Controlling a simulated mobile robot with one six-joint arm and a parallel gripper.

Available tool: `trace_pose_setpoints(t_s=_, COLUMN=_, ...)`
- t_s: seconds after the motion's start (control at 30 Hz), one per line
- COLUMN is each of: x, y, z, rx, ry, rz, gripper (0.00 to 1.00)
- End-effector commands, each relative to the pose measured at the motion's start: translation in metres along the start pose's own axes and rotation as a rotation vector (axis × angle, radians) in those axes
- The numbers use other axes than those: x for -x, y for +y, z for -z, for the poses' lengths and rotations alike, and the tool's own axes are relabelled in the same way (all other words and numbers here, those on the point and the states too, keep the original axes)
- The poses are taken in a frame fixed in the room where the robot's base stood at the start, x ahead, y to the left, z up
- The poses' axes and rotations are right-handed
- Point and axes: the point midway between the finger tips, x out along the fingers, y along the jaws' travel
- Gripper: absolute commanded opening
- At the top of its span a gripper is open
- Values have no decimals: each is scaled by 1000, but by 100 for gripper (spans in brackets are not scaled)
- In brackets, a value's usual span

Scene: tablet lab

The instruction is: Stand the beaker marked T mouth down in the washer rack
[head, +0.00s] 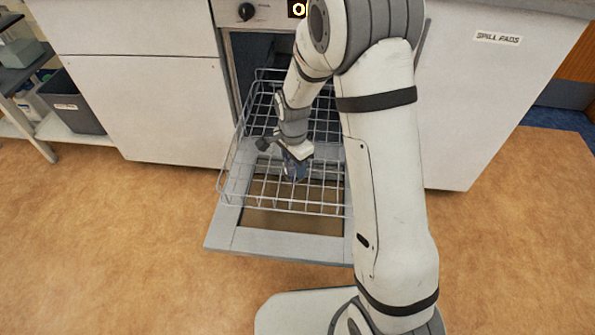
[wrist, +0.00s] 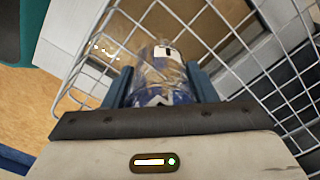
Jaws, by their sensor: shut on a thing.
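My gripper (head: 296,158) is shut on a clear beaker with blue on it (wrist: 166,76), which sits between the two blue fingers in the wrist view. A white patch with a dark mark shows on the beaker, but I cannot read the letter. In the head view the beaker (head: 292,168) is a small dark blue shape under my gripper, over the front part of the wire washer rack (head: 282,208). The rack's wires (wrist: 225,22) also show around the beaker in the wrist view. I cannot tell which way its mouth faces or whether it touches the rack.
The washer door (head: 224,230) is folded down under the pulled-out rack. My arm hides the rack's right side. White cabinets (head: 160,105) flank the washer; the right one carries a "SPILL PADS" label (head: 497,38). A dark bin (head: 70,105) stands on a shelf at left.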

Motion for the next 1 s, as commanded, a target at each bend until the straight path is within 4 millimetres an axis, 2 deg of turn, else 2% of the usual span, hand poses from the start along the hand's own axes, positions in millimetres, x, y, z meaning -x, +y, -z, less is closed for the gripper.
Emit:
trace_pose_setpoints(t_s=0.27, x=-13, y=0, z=-1, rx=-3, ry=0, rz=0, gripper=28)
trace_pose_setpoints(t_s=0.7, x=-49, y=0, z=-1, rx=-1, ry=0, rz=-1, gripper=28)
trace_pose_setpoints(t_s=1.0, x=-52, y=0, z=-1, rx=0, ry=0, rz=0, gripper=28)
